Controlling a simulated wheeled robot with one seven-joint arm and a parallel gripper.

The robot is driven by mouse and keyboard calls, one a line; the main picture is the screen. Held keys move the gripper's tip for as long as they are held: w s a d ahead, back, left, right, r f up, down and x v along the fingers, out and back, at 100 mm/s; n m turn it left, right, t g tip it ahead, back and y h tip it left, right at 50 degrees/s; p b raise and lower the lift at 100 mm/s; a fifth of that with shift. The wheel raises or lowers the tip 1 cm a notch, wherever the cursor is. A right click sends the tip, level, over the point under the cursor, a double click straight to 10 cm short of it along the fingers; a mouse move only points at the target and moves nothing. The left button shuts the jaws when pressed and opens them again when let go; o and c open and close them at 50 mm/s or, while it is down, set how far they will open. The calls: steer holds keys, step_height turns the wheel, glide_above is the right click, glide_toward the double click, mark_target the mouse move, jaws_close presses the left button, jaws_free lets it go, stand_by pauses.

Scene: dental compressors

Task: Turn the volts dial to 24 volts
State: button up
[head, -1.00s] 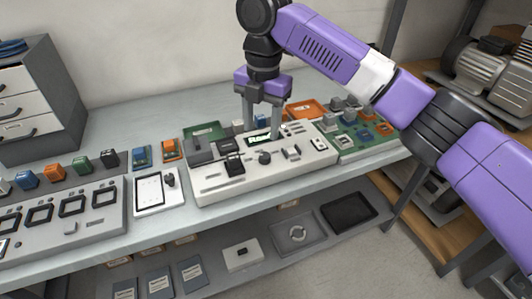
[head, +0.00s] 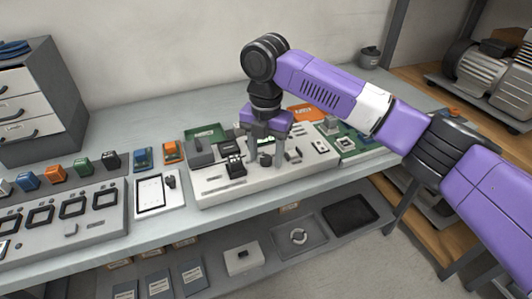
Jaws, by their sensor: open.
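The pale grey control panel unit (head: 221,191) stands on the bench. A dark round dial (head: 265,160) sits on its top face near the middle. My gripper (head: 267,158) points down over the panel, its two grey fingers apart, one to each side of the dial as seen from here. I cannot tell whether either finger touches it. The small display (head: 267,142) behind the dial is largely hidden by the gripper, and its reading cannot be made out. The dial's markings are too small to read.
A black switch block (head: 235,166) stands on the panel left of the gripper. A white tablet-like device (head: 151,195) lies further left. A green circuit board (head: 352,143) and an orange tray (head: 303,112) are to the right and behind. A shelf runs below the bench.

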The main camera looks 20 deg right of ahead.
jaws_close()
